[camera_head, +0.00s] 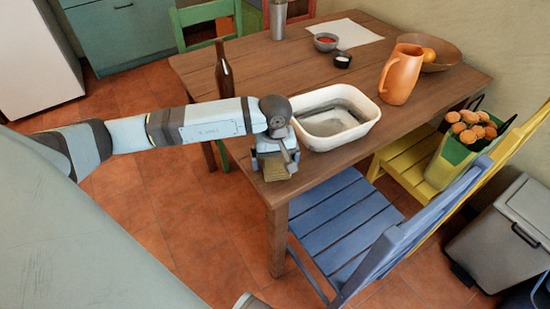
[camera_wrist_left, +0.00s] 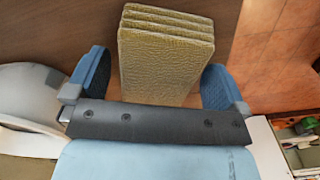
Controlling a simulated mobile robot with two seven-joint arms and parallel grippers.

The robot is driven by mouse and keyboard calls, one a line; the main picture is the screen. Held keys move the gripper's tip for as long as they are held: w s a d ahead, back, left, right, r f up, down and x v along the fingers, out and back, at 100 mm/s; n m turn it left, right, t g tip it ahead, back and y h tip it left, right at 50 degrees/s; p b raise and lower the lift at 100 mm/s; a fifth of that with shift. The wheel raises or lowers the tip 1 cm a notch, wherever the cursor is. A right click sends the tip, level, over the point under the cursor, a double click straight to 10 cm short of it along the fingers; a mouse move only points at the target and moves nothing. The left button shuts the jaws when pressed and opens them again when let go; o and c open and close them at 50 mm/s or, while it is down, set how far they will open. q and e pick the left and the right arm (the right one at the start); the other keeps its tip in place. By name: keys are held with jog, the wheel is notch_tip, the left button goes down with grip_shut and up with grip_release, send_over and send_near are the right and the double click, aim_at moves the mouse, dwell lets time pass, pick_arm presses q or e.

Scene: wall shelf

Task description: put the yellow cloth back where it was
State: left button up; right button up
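The yellow cloth (camera_head: 276,172) is a folded, layered, textured pad at the table's near left corner, below my left gripper. In the left wrist view the cloth (camera_wrist_left: 163,62) lies between the two blue fingers. My left gripper (camera_head: 275,160) is open there, also seen in the wrist view (camera_wrist_left: 158,82). A gap shows between each finger and the cloth's sides. Whether the cloth's underside rests on the tabletop is hidden. My right gripper is not in view.
An orange jug (camera_head: 401,75), bowls (camera_head: 325,42) and a metal cup (camera_head: 278,20) stand farther back. A blue chair (camera_head: 342,215) is at the near side.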

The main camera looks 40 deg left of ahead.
pick_arm(q)
jog(key=shift+r, duration=0.1)
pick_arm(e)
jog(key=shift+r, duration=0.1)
pick_arm(q)
jog(key=shift+r+p, duration=0.25)
jog(key=shift+p, duration=0.05)
notch_tip(320, 180, up, 12)
jog(key=shift+f+p, duration=0.15)
jog(key=shift+p, duration=0.3)
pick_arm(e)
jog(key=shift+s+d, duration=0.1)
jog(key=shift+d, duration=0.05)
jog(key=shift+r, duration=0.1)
